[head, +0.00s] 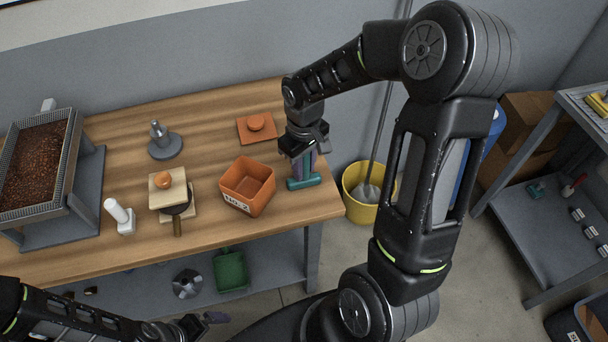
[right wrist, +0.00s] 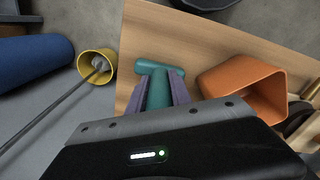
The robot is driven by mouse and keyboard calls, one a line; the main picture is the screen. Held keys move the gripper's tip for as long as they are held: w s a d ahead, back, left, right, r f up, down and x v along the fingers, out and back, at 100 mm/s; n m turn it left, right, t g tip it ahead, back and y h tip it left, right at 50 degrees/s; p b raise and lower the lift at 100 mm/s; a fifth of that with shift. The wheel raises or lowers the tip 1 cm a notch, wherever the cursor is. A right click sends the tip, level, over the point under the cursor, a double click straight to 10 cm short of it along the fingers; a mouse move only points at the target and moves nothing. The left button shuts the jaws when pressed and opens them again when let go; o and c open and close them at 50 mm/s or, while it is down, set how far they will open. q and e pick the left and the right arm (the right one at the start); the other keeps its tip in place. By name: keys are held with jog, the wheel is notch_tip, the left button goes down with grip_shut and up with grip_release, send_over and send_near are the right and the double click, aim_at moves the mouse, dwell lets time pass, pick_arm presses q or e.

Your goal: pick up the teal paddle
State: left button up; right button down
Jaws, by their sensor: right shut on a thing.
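The teal paddle (head: 304,183) is at the right end of the wooden table, right of the orange bin. It looks T-shaped, with a crossbar and a stem. My right gripper (head: 305,160) points down over it and is shut on its stem. In the right wrist view the teal paddle (right wrist: 158,72) has its stem between the purple fingers (right wrist: 160,95), crossbar beyond the tips. I cannot tell whether it touches the table. My left gripper (head: 208,322) is low at the bottom of the head view, away from the paddle; its jaw state is unclear.
The orange bin (head: 247,186) stands close left of the paddle, with an orange lid (head: 256,128) behind it. A yellow bucket (head: 358,208) stands on the floor beyond the table's right edge. A tray of brown beans (head: 35,165) is at the far left.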

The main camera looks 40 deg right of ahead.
notch_tip(320, 180, up, 10)
jog(key=shift+b, duration=0.7)
jog(key=shift+a, duration=0.1)
dwell(0.5)
